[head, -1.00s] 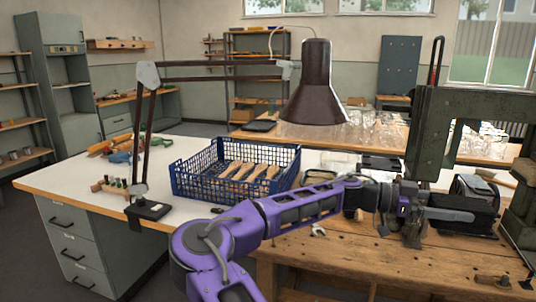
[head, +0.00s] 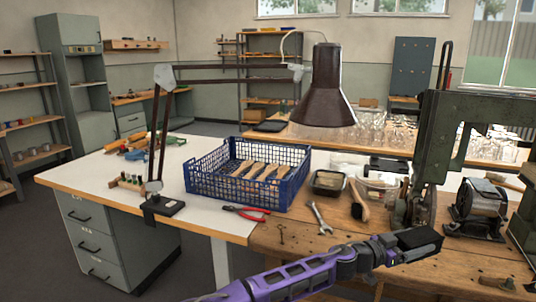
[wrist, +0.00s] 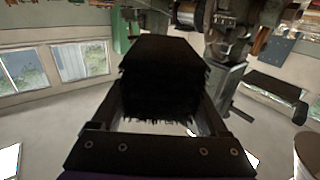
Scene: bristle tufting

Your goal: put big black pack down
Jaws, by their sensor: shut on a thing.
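The big black pack (head: 418,239) is at the end of my arm, low over the front of the wooden workbench. My gripper (head: 388,249) is shut on it. In the wrist view the pack (wrist: 160,70) is a dark block with a ragged, bristly near edge. It sits between the two fingers of my gripper (wrist: 160,112). I cannot tell from the head view whether the pack touches the bench top.
The wooden bench (head: 300,245) holds a wrench (head: 320,218), a brush (head: 359,200) and a black tray (head: 328,182). A green machine (head: 436,145) and a wire spool (head: 480,205) stand right. A blue crate (head: 235,190) with wooden handles and red pliers (head: 247,213) lie left.

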